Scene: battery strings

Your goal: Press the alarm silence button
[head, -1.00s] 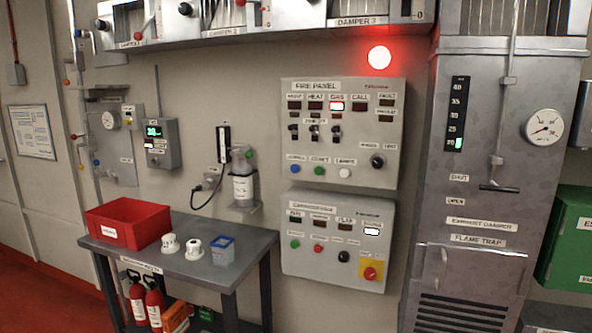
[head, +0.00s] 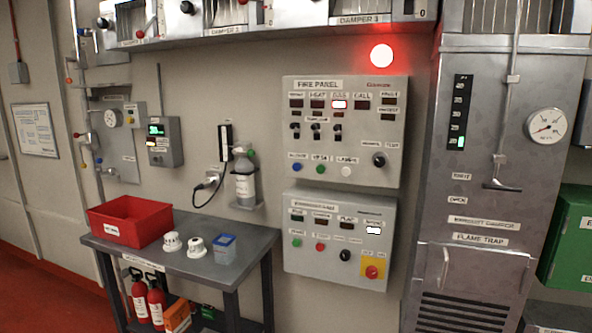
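The grey fire panel (head: 390,150) is on the wall right of centre. Along its lower row are a blue button (head: 297,167), a green button (head: 320,169) and a white button (head: 346,171), with a black knob (head: 379,160) to their right. The small labels over the buttons are too blurred to read surely, so I cannot tell by its label which one is alarm silence. One indicator (head: 340,104) in the panel's top row is lit. The round red beacon (head: 381,55) above the panel glows. Neither gripper is in view.
A second panel (head: 330,262) with buttons and a red knob on yellow hangs below. The grey table (head: 210,268) at left bears a red bin (head: 130,222), two white detectors and a blue box. The metal exhaust duct (head: 490,120) stands to the right.

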